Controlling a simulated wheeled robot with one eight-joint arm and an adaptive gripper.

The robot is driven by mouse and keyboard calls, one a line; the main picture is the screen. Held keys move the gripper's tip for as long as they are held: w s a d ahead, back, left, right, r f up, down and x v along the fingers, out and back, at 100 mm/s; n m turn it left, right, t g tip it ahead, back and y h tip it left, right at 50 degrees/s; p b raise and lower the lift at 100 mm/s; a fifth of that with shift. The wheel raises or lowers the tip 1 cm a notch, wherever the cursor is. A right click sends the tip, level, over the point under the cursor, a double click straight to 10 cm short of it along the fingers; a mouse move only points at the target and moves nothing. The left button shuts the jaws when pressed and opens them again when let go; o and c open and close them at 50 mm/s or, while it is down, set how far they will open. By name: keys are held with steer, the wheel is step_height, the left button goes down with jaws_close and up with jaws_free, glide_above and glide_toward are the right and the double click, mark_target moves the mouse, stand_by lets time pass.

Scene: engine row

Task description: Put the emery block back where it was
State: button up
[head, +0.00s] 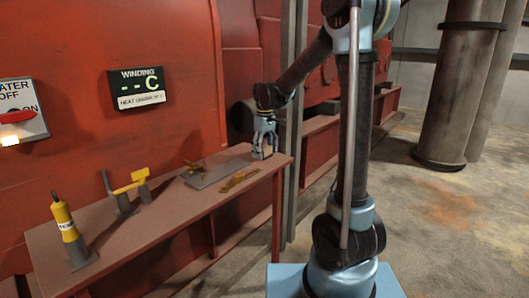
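I cannot pick out the emery block for certain in the head view. My gripper (264,151) points down over the far right end of the reddish table (180,211), close to its top. The gripper is small and dark here, so I cannot tell whether its fingers are open or hold something. A flat grey plate (215,175) lies on the table, left of the gripper. A small brass-coloured tool (193,167) lies at the plate's back left, and a brownish-yellow tool (238,180) lies in front of the plate.
A yellow tester (66,222) stands in a grey holder at the table's near left. A yellow-handled tool (131,186) rests on a dark stand right of it. A red engine wall (100,130) with a winding sign (138,88) rises behind. A grey post (293,120) stands by the table's right end.

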mark_target(265, 147)
steer(key=shift+r, duration=0.1)
step_height(265, 147, up, 11)
steer(key=s+d+m, duration=0.2)
steer(key=s+d, duration=0.5)
steer(key=s+d+f+m, duration=0.2)
steer(key=s+d+f, duration=0.2)
steer(key=s+f, duration=0.2)
steer(key=s+d+f+m+t, duration=0.1)
steer(key=s+d+f+m, duration=0.2)
steer(key=s, duration=0.7)
steer(key=s+d+f+m+t, duration=0.1)
steer(key=s+d+f+m, duration=0.2)
steer(key=s+d+f, duration=0.4)
step_height(265, 147, down, 2)
steer(key=shift+s+f, duration=0.15)
steer(key=shift+s, duration=0.65)
steer(key=shift+d, duration=0.1)
